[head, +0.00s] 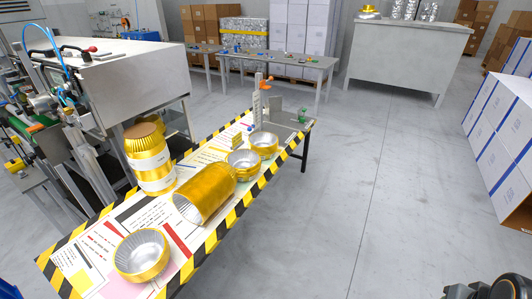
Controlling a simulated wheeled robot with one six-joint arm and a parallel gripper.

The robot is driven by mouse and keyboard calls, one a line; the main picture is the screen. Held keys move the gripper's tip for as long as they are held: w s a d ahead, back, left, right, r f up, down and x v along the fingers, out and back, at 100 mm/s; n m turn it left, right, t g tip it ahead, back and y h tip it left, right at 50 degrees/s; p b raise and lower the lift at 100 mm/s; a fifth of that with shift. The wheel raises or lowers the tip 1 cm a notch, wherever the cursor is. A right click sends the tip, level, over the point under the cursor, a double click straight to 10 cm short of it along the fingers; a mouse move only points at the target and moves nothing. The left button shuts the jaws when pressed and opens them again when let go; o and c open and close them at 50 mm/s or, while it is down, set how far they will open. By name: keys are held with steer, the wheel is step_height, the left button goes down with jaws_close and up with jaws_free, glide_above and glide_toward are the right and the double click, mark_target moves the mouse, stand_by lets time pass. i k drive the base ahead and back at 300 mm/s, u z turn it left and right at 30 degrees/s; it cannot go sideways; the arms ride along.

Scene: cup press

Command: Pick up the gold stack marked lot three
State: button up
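Gold cup stacks stand and lie on a narrow table with a yellow-black striped edge (225,210). An upright gold stack (152,182) with white label bands and a brown top stands at the left of the table. A large gold stack (212,184) lies on its side to its right, its silver open end facing the lower left. Another gold thing (180,122) shows partly behind the upright stack. The lot marks are too small to read, so I cannot tell which stack is lot three. My gripper is not in view.
A gold cup (155,272) sits near the table's front end; short gold cups (243,174) and (264,153) sit farther back. A gauge post (257,112) rises at the far end. A grey machine (125,80) stands left. Floor right of the table is clear; boxes (500,130) stand far right.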

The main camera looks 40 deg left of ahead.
mark_target(247, 163)
steer(key=u, duration=0.2)
steer(key=i, duration=2.05)
steer(key=u, duration=1)
steer(key=i, duration=1)
steer(key=u, duration=1.85)
steer(key=i, duration=0.8)
steer(key=u, duration=0.55)
